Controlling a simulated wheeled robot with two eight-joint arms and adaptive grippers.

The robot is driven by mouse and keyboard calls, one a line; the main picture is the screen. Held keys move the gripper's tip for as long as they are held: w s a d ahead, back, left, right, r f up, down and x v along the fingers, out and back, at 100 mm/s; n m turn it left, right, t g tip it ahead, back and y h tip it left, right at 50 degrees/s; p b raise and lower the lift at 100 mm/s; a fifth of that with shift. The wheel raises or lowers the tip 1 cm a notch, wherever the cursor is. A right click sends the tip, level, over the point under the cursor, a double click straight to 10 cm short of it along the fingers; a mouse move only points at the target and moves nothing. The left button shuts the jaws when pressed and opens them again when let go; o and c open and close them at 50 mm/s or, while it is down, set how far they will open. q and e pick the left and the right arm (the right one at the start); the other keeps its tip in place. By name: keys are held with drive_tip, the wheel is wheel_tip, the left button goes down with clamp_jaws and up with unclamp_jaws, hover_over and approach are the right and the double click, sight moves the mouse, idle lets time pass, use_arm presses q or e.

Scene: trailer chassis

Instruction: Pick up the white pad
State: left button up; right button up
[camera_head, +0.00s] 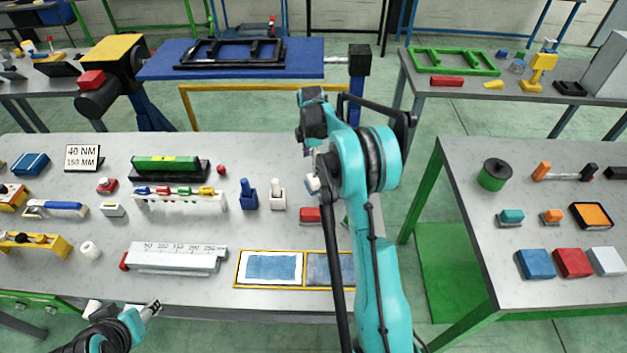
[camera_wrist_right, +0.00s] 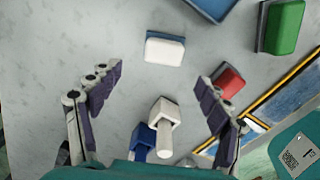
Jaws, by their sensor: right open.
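A white pad with a blue underside (camera_wrist_right: 165,48) lies on the grey table in the right wrist view, just beyond the fingertips and between their lines. In the head view my right arm seems to hide it. My right gripper (camera_wrist_right: 160,75) is open and empty above the table, its fingers spread wide. In the head view its tip (camera_head: 312,180) shows only partly beside the arm. My left gripper (camera_head: 152,308) is low at the table's front edge, far from the pad; its opening is too small to judge. Another white block (camera_head: 606,261) lies on the right table.
A white bottle-shaped piece (camera_wrist_right: 163,125) and a blue one (camera_wrist_right: 143,138) stand between and below my right fingers. A red block (camera_wrist_right: 228,80) lies by the right finger, a green block (camera_wrist_right: 281,27) farther right. A yellow-framed board (camera_head: 270,268) lies at the front edge.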

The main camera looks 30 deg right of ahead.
sight(313, 179)
drive_tip(key=shift+w+d+f, duration=0.1)
drive_tip(key=shift+d+f, duration=0.25)
drive_tip(key=shift+f, duration=0.45)
drive_tip(key=f, duration=0.2)
drive_tip(key=f+b, duration=0.1)
drive_tip(key=f, duration=0.4)
drive_tip(key=shift+s+f, duration=0.1)
drive_tip(key=shift+s, duration=0.2)
drive_tip(key=c, duration=1.5)
drive_tip(key=shift+r, duration=0.6)
drive_tip(key=r, duration=0.2)
drive_tip(key=s+r, duration=0.1)
drive_tip(key=shift+d+r+p, duration=0.25)
drive_tip(key=shift+r+p, duration=0.05)
drive_tip(key=shift+r, duration=0.1)
drive_tip(key=s+d+r, duration=0.1)
drive_tip(key=s+r, duration=0.1)
drive_tip(key=s, duration=0.1)
drive_tip(key=s+d+r, duration=0.2)
drive_tip(key=s, duration=0.1)
drive_tip(key=s+d+r+p, duration=0.1)
drive_tip(key=s+d+r, duration=0.1)
drive_tip(key=s, duration=0.1)
drive_tip(key=shift+s+r, duration=0.1)
drive_tip(key=shift+s, duration=0.15)
